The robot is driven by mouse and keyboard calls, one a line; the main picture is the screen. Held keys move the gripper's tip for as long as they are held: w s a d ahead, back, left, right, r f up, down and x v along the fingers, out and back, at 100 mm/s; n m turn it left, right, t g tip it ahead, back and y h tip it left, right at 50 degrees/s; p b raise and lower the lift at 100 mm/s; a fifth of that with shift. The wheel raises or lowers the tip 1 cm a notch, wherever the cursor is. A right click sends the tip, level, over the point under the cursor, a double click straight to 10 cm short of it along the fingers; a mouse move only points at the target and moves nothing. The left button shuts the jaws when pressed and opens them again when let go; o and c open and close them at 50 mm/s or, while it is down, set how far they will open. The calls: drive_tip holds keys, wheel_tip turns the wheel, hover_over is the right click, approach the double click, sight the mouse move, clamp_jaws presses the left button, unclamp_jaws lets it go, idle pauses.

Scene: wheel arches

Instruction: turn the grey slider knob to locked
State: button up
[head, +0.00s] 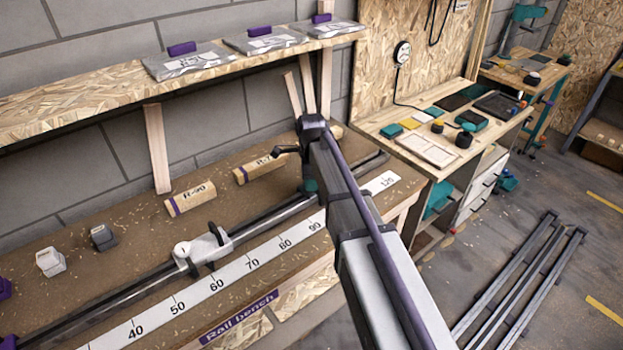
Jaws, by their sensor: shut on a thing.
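A pale grey slider (202,250) sits on the long dark rail (120,292) of the bench, between the 50 and 70 marks of the scale. It has a round pale part at its left and a knob with black parts on top; which way the knob is turned is too small to tell. A teal part (309,185) shows on the rail farther right, partly covered by my arm. My arm reaches up from the bottom right across the bench, clear of the grey slider in the picture.
A white number scale (215,284) runs along the front of the bench. Wooden blocks (190,199) and small pale (50,262) and dark grey (103,237) blocks lie behind the rail. A shelf (100,97) with grey packets overhangs the back. A cluttered worktable (385,133) stands right.

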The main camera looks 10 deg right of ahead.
drive_tip(key=n, duration=0.6)
idle(0.6)
drive_tip(key=o, duration=0.9)
wheel_tip(320, 180, up, 11)
drive_tip(key=p, duration=1)
drive_tip(key=shift+f+p, duration=0.1)
drive_tip(key=shift+p, duration=0.3)
